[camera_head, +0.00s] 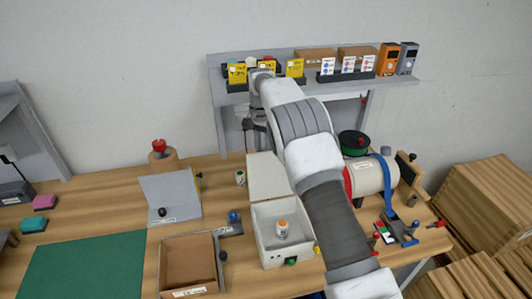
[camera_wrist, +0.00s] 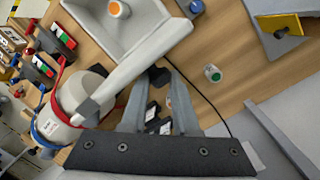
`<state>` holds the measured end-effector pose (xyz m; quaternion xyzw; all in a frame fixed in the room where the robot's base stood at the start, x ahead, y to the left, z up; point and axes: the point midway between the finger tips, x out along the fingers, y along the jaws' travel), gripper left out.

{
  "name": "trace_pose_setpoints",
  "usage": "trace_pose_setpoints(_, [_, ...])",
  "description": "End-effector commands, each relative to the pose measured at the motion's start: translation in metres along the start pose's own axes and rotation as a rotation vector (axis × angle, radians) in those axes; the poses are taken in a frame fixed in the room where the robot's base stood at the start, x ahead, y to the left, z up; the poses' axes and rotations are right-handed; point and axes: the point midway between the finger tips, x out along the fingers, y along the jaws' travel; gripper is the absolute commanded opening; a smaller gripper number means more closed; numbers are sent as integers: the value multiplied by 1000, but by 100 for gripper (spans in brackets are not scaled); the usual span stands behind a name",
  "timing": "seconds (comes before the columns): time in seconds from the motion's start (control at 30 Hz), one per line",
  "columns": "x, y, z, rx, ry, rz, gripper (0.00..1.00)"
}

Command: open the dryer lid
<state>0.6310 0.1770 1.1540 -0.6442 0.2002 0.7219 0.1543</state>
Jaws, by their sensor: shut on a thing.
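The dryer, a cream box (camera_head: 265,250), stands on the wooden bench, and its inside is open to view. Its lid (camera_head: 266,178) is raised at the back, tilted. An orange-capped white bottle (camera_head: 282,230) stands inside; it also shows in the wrist view (camera_wrist: 119,9). In the wrist view the lid (camera_wrist: 135,67) appears nearly edge-on, with a dark knob (camera_wrist: 158,77) at its edge. My gripper (camera_wrist: 164,77) is shut on this knob, with its fingertips close together. In the head view my arm hides part of the gripper and the space right of the lid.
A brown open tray (camera_head: 190,265) lies in front. A cream cylinder (camera_head: 368,177) with red and blue bands lies at the right. A shelf (camera_head: 225,88) with boxes is behind. A green mat (camera_head: 85,265) leaves clear room at the left.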

Motion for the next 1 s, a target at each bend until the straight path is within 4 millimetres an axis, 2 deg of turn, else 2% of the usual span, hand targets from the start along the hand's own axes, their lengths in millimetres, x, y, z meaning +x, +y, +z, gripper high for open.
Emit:
trace_pose_setpoints(0.03, [6,-8,4,-10,-14,-3,0])
trace_pose_setpoints(0.4, [11,-21,-8,-12,-15,-2,0])
trace_pose_setpoints(1.0, [14,-28,-15,-11,-11,-6,0])
